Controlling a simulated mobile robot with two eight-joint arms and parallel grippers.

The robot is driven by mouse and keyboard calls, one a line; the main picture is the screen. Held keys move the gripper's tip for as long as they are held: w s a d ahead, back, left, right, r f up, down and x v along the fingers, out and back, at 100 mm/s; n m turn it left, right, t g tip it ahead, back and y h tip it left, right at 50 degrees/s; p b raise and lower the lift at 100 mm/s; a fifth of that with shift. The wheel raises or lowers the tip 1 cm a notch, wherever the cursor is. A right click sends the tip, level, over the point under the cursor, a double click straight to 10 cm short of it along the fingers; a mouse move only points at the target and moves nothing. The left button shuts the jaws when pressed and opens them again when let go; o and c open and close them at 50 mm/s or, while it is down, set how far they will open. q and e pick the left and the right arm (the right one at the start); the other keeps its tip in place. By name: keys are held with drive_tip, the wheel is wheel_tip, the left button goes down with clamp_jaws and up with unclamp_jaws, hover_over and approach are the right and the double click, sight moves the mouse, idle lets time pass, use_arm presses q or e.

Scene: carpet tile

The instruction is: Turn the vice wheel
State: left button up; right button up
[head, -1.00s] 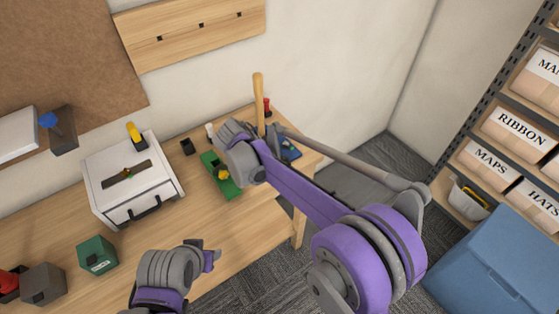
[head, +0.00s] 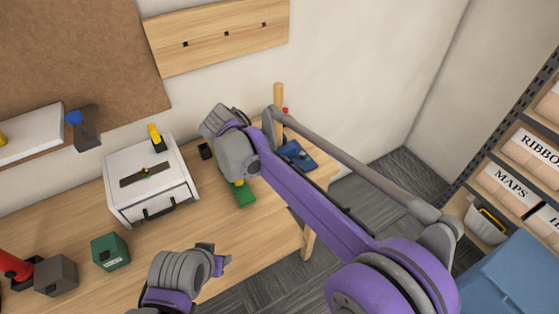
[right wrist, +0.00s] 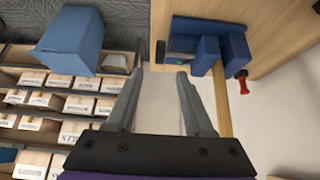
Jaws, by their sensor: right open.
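A blue block-shaped fixture (right wrist: 205,45) that looks like the vice sits at the table edge in the right wrist view. Part of it shows in the head view (head: 299,155), near the table's right end, behind my right arm. A dark round part (right wrist: 160,52) lies beside it; I cannot tell whether this is the wheel. My right gripper (right wrist: 162,72) is open and empty, fingers pointing toward the fixture and apart from it. Its fingertips are not visible in the head view. My left gripper (head: 220,262) is over the table's front, its jaw gap unclear.
A wooden handle (head: 279,96) and a red-handled item (right wrist: 241,82) are near the fixture. A green item (head: 244,196), white drawer box (head: 150,185) and green cube (head: 110,251) stand leftward. A shelf with boxes and a blue bin (right wrist: 70,38) stand off the table.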

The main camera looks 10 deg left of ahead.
drive_tip(key=w+d+r+g+y+b, duration=0.1)
drive_tip(key=w+d+r+g+y, duration=0.3)
drive_tip(key=d+y, duration=0.2)
drive_tip(key=f, duration=0.7)
drive_tip(key=f+b, duration=0.1)
drive_tip(key=f, duration=0.2)
drive_tip(key=shift+a+f, duration=0.3)
drive_tip(key=shift+f, duration=0.1)
drive_tip(key=shift+c, duration=0.3)
clamp_jaws()
